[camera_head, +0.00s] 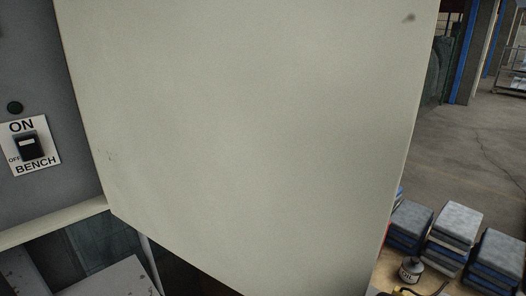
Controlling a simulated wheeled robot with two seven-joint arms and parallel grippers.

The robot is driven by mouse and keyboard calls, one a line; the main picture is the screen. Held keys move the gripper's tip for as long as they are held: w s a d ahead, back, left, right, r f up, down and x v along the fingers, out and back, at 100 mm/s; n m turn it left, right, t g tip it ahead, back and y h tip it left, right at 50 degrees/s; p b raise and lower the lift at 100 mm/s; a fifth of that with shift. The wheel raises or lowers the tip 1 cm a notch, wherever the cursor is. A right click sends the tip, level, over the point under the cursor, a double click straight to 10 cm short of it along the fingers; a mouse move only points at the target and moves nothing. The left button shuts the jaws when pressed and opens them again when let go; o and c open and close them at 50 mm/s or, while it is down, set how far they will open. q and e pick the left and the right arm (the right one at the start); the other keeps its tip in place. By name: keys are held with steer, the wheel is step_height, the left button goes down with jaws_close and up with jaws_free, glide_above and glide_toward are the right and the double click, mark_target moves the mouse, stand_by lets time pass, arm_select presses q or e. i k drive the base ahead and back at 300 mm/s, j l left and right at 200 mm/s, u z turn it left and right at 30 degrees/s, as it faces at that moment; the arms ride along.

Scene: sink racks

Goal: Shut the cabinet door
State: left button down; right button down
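A large off-white panel (250,130), which looks like the cabinet door, fills the middle of the head view. It stands close in front of the camera, and its lower edge slants down to the right. It appears swung out from the grey wall at the left, so the door looks open. Its hinge, handle and most of the cabinet behind it cannot be seen. Neither of my grippers shows in this view.
A switch plate marked ON, OFF and BENCH (45,160) is on the grey wall at the left. At the lower right, an oil can (410,269) stands near stacked grey and blue blocks (452,233). Open concrete floor (470,140) lies behind them.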

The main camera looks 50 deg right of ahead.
mark_target(264, 145)
steer(key=k+l+z, duration=0.25)
steer(key=k+z, duration=0.2)
steer(key=k, duration=0.15)
steer(key=k+l+z, duration=0.4)
steer(key=k+l, duration=0.05)
steer(key=k, duration=0.1)
